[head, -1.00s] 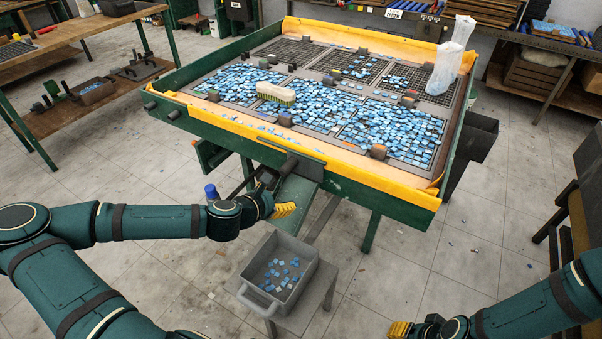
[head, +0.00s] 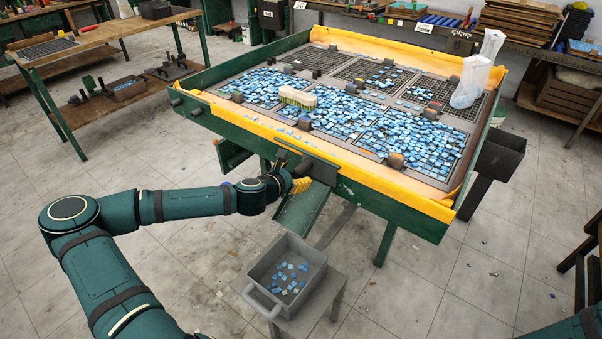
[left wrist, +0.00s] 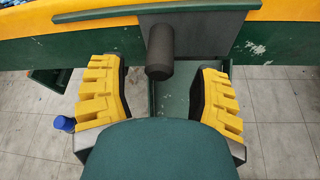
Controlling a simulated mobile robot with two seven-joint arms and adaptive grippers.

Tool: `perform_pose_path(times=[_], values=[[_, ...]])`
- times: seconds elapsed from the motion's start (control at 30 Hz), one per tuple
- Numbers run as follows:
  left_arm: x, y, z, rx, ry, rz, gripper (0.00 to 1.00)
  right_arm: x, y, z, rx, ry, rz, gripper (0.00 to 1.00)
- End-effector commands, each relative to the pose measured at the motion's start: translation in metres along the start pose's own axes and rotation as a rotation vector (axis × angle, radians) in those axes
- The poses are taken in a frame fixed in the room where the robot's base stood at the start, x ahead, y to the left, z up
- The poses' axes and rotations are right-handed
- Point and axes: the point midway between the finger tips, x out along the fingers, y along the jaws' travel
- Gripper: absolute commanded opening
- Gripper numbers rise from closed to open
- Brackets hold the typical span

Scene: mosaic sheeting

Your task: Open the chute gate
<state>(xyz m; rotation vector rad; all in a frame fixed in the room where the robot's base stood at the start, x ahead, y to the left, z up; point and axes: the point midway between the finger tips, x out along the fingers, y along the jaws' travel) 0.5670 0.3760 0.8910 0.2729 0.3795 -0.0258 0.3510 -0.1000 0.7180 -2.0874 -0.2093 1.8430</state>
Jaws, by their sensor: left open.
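The chute gate is a dark plate (head: 319,171) on the table's green front side, above the sloping green chute (head: 302,208). Its dark round handle (left wrist: 160,50) sticks out toward me in the left wrist view and also shows in the head view (head: 303,167). My left gripper (head: 290,186) is at the gate, partly hidden by its own wrist. In the left wrist view its yellow-padded fingers (left wrist: 160,95) are wide apart, one on each side of the handle's end, with gaps on both sides. My right gripper is out of view.
A grey bin (head: 287,277) with several blue tiles stands on a small stand below the chute. The sorting table (head: 390,205) holds many blue tiles, a brush (head: 297,97) and a plastic bag (head: 470,80). A blue-topped part (left wrist: 64,123) shows beside the left finger.

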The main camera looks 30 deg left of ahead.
Motion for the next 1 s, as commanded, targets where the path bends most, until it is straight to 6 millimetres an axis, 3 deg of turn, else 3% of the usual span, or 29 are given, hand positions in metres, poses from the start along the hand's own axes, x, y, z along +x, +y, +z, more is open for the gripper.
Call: perform_pose_path(times=[0.1, 0.3, 0.7, 0.87, 0.9, 1.0], values=[[0.021, -0.001, -0.001, -0.001, 0.0, -0.001, 0.63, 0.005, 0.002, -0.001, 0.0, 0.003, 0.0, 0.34], [0.041, 0.0, -0.001, -0.001, 0.001, 0.0, 0.63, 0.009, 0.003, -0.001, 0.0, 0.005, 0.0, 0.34], [0.045, 0.0, 0.0, 0.0, 0.001, 0.0, 0.61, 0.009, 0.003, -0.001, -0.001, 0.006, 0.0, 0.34], [0.045, 0.0, 0.0, 0.0, 0.001, 0.0, 0.05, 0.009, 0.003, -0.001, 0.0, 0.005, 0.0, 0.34], [0.045, 0.0, 0.0, 0.0, 0.001, 0.0, 0.0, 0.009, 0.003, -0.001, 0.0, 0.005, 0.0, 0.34], [0.045, 0.0, 0.0, 0.0, 0.001, 0.0, 0.0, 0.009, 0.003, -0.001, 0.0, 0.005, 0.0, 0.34]])
